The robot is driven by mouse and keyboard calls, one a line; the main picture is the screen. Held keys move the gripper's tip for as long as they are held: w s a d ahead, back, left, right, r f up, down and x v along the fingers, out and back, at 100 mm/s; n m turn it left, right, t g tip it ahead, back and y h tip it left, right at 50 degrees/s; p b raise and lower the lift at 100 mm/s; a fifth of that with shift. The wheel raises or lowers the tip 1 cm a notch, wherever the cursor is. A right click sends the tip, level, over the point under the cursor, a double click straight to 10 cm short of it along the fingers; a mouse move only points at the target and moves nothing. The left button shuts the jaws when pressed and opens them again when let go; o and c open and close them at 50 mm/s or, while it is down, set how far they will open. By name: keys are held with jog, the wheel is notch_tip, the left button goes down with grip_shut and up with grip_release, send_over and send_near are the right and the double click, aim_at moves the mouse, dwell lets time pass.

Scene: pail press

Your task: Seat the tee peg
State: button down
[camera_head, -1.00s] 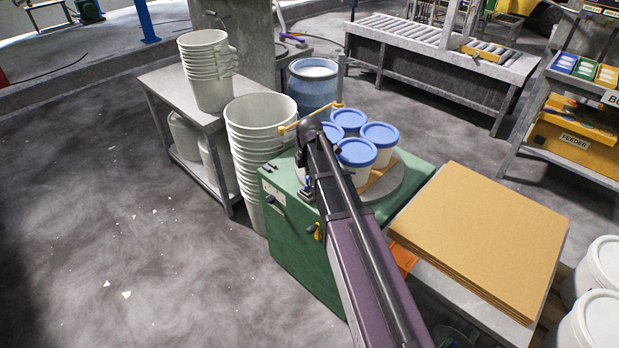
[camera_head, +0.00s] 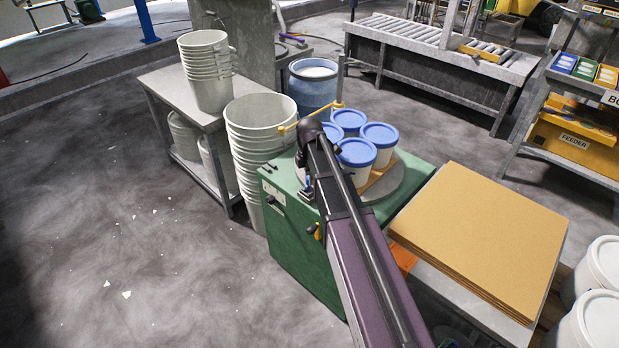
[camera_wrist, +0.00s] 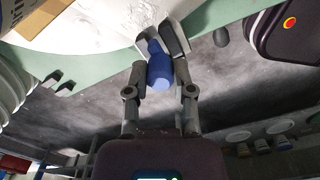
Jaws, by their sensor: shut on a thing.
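In the wrist view my gripper (camera_wrist: 163,42) is shut on a blue peg (camera_wrist: 159,70). The peg's thick rounded end points back toward the camera, and its far end is hidden between the fingertips, so I cannot see its tee shape. In the head view my gripper (camera_head: 307,191) is at the near upper edge of the green press cabinet (camera_head: 285,232), mostly hidden by my arm. The hole for the peg is not clearly visible in either view.
Blue-lidded pails (camera_head: 357,152) stand on the round plate on the cabinet, close behind my arm. A yellow bar (camera_head: 298,123) crosses there too. A stack of white buckets (camera_head: 258,120) stands left, and cardboard sheets (camera_head: 485,235) lie right.

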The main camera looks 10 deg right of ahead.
jog(key=shift+f, duration=0.15)
dwell(0.6)
jog(key=shift+c, duration=2)
grip_release()
notch_tip(320, 180, up, 7)
jog(key=p, duration=0.7)
jog(key=shift+s, duration=0.1)
